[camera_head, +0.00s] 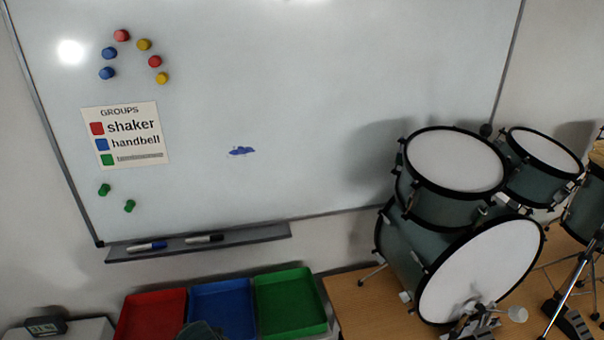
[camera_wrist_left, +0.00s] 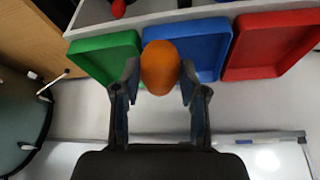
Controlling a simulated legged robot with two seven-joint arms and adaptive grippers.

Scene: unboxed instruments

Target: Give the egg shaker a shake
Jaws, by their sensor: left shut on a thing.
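The egg shaker (camera_wrist_left: 160,66) is orange and smooth and shows in the left wrist view. My left gripper (camera_wrist_left: 160,80) is shut on it, with one dark finger on each side. The egg is held in front of the blue tray in that view, and the fingers hide part of its sides. In the head view the egg is not visible. A small dark shape shows there at the bottom edge, before the blue tray; I cannot tell what it is. My right gripper is in neither view.
Red (camera_head: 151,315), blue (camera_head: 222,307) and green (camera_head: 290,302) trays stand side by side below the whiteboard (camera_head: 300,120). A card (camera_head: 126,136) on the board lists groups. A drum kit (camera_head: 460,225) stands at the right. A marker ledge (camera_head: 200,242) juts out above the trays.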

